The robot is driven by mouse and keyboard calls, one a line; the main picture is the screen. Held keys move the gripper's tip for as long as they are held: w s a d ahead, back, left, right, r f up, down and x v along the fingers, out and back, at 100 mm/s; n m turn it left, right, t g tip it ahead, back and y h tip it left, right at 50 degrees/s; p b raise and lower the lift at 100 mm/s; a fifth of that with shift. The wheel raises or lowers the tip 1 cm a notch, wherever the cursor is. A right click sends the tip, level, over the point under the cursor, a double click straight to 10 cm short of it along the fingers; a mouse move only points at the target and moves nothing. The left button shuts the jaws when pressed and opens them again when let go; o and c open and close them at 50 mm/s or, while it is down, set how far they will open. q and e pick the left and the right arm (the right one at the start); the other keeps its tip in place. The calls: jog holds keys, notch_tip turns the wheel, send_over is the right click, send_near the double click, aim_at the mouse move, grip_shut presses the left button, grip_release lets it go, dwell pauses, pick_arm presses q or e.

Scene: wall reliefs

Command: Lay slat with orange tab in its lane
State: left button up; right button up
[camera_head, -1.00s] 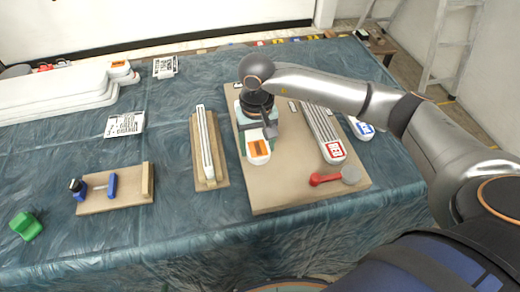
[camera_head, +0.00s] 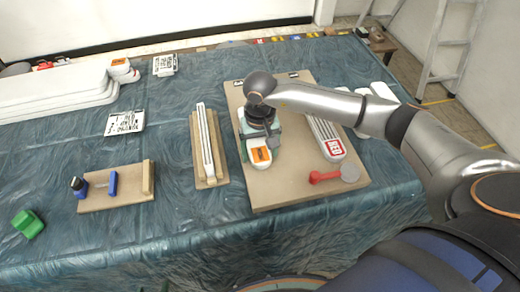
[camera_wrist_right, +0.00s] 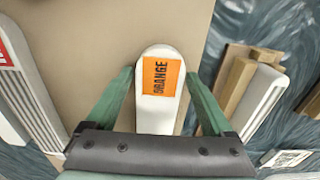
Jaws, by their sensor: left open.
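The slat with the orange tab is a white slat (camera_head: 259,165) marked ORANGE; it also shows in the right wrist view (camera_wrist_right: 155,115). It lies over the left part of the tan board (camera_head: 300,192), with its far part hidden under my gripper and arm. My right gripper (camera_wrist_right: 160,73) has its green fingers on both sides of the slat, close against its edges at the tips. It shows in the head view (camera_head: 260,135) low over the board. I cannot tell whether the slat touches the board. My left gripper is not in view.
A slat with a red tab (camera_head: 331,145) lies right on the board, near a red-handled piece (camera_head: 325,177). A wooden rack (camera_head: 222,172) with a narrow white slat stands left. A small board (camera_head: 130,203) with blue pieces, a green block (camera_head: 27,224) and stacked white slats (camera_head: 60,95) are further left.

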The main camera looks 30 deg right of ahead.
jog(key=shift+o, duration=0.8)
jog(key=shift+r, duration=0.2)
notch_tip(320, 180, up, 12)
jog(key=shift+b, duration=0.35)
